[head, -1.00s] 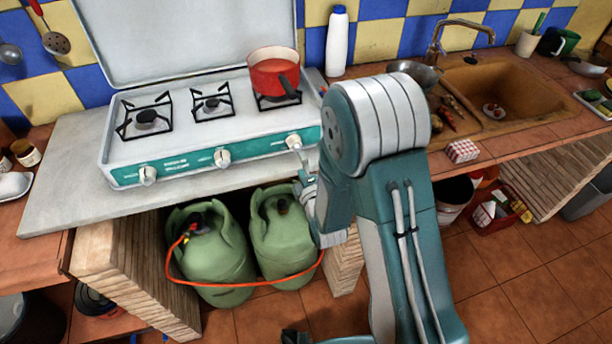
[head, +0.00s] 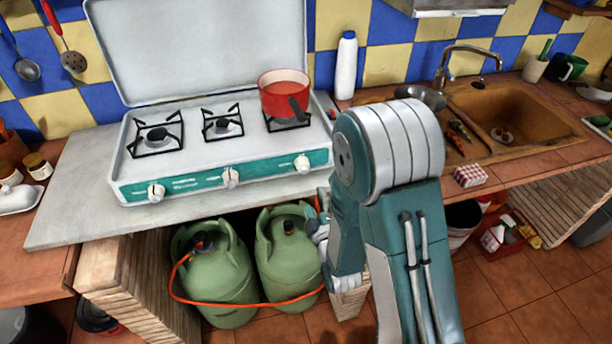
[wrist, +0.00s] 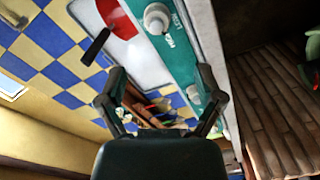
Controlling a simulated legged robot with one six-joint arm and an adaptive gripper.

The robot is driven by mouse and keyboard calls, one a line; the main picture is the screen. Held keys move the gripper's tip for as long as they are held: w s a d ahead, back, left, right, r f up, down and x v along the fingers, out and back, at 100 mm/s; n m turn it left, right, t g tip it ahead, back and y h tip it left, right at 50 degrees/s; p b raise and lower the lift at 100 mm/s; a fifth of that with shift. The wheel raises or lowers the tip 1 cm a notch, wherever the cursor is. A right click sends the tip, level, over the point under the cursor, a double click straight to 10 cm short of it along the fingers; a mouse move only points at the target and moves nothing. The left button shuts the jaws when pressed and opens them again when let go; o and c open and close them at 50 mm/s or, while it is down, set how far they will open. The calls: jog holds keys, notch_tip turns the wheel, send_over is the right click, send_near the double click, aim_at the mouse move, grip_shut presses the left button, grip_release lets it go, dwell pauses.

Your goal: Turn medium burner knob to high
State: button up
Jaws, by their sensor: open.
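The white stove (head: 210,150) has a teal front panel with three white knobs: left (head: 156,192), middle (head: 230,177) and right (head: 302,163). The picture does not label which one is the medium burner's. My gripper (head: 319,237) is mostly hidden behind my arm in the head view, below and right of the right knob and apart from it. In the wrist view my gripper (wrist: 161,100) is open and empty. One knob (wrist: 157,18) shows at the top and another knob (wrist: 193,95) shows beside the right finger.
A red pot (head: 283,92) stands on the right burner, and its handle also shows in the wrist view (wrist: 95,46). A white bottle (head: 346,68) stands right of the stove. Green gas cylinders (head: 215,275) with an orange hose sit below the counter. The stove lid (head: 195,50) is raised.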

aim_at(305, 172)
jog(key=w+a+m, duration=0.1)
jog(key=w+m, duration=0.2)
jog(key=m, duration=0.1)
jog(key=w+a+m, duration=0.1)
jog(key=w+m, duration=0.3)
jog(key=m, duration=0.1)
jog(key=w+a+m, duration=0.1)
jog(key=w+m, duration=0.3)
jog(key=m, duration=0.1)
jog(key=shift+w+r, duration=0.1)
jog(key=shift+r, duration=0.05)
jog(key=shift+m, duration=0.3)
jog(key=c, duration=1.1)
